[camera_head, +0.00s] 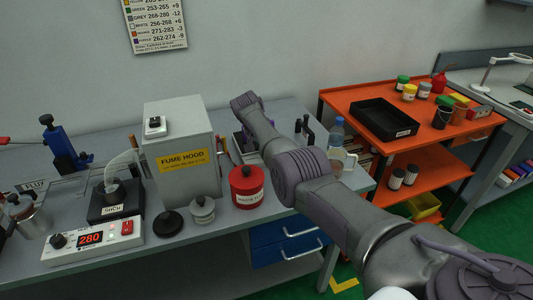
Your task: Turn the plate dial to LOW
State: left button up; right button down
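The plate dial (58,241) is a black round knob on the left end of a white control box (108,242) at the front left of the bench. The box has a red display (90,238) reading 280 and a red switch (127,227) at its right end. The markings around the dial are too small to read, so its setting cannot be told. My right arm crosses from the lower right to the back middle of the bench, well away from the dial. Its gripper is hidden behind the arm. My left gripper is out of view.
A black hotplate unit (115,205) stands behind the box. A grey fume hood (182,150), a red can (246,187), a black disc (168,224) and a white pot (202,209) stand to the right. A metal jug (29,219) is close on the left. The box's front is clear.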

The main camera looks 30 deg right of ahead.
dwell(0.3)
jog(key=c, duration=1)
grip_release()
jog(key=shift+o, duration=0.2)
